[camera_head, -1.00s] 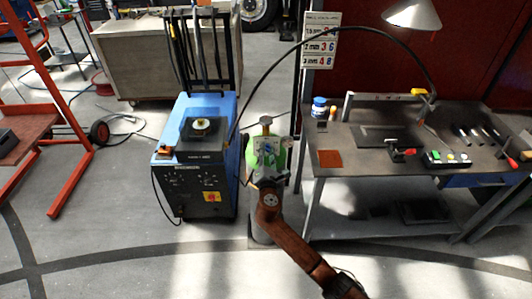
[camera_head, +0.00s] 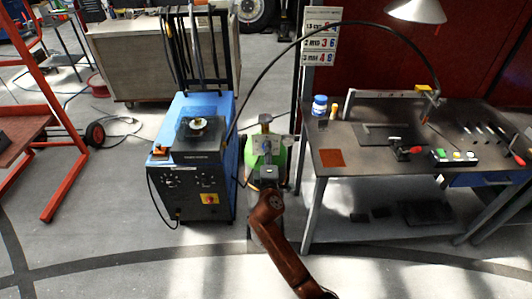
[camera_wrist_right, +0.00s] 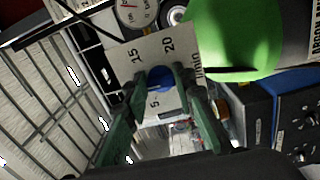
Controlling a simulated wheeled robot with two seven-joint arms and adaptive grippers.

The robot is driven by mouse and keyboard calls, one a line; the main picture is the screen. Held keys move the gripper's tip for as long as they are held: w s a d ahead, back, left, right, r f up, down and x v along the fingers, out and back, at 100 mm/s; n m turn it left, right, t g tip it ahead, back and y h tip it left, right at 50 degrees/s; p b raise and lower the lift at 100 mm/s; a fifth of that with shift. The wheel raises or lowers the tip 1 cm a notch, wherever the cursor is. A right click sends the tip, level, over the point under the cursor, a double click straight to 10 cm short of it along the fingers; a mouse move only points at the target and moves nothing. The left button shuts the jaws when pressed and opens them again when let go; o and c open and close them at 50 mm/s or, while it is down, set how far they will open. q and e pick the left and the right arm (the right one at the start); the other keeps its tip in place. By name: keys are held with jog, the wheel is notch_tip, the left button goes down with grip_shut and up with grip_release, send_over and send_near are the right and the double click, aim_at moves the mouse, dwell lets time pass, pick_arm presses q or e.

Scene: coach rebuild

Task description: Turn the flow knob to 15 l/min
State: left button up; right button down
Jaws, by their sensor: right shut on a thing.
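The blue flow knob (camera_wrist_right: 159,78) is in the right wrist view, in front of a pale scale plate (camera_wrist_right: 152,50) with the marks 5, 15 and 20 and "l/min". My right gripper (camera_wrist_right: 162,84) has a green finger on each side of the knob and is shut on it. The knob's pointer cannot be made out. In the head view my right gripper (camera_head: 268,177) is at the regulator (camera_head: 265,146) of the green-topped gas cylinder (camera_head: 281,158), and it hides the knob. My left gripper is out of view.
A round gauge (camera_wrist_right: 130,12) sits close above the plate. A blue welding machine (camera_head: 190,178) stands left of the cylinder. A workbench (camera_head: 350,168) with tools is at the right. A black hose arches over the bench. Floor in front is clear.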

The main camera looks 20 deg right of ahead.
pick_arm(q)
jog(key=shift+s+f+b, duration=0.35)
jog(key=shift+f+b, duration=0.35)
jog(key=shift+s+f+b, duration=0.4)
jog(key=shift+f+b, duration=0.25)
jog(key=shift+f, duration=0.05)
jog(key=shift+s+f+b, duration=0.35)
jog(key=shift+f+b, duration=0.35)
pick_arm(e)
jog(key=shift+a+f+m, duration=0.1)
jog(key=shift+f+m, duration=0.1)
jog(key=shift+m, duration=2.55)
jog(key=shift+a+f+m, duration=0.1)
jog(key=shift+f+m, duration=0.05)
jog(key=shift+m, duration=2.6)
jog(key=c, duration=1.6)
grip_release()
jog(key=shift+r, duration=0.1)
notch_tip(320, 180, up, 10)
jog(key=shift+d, duration=0.1)
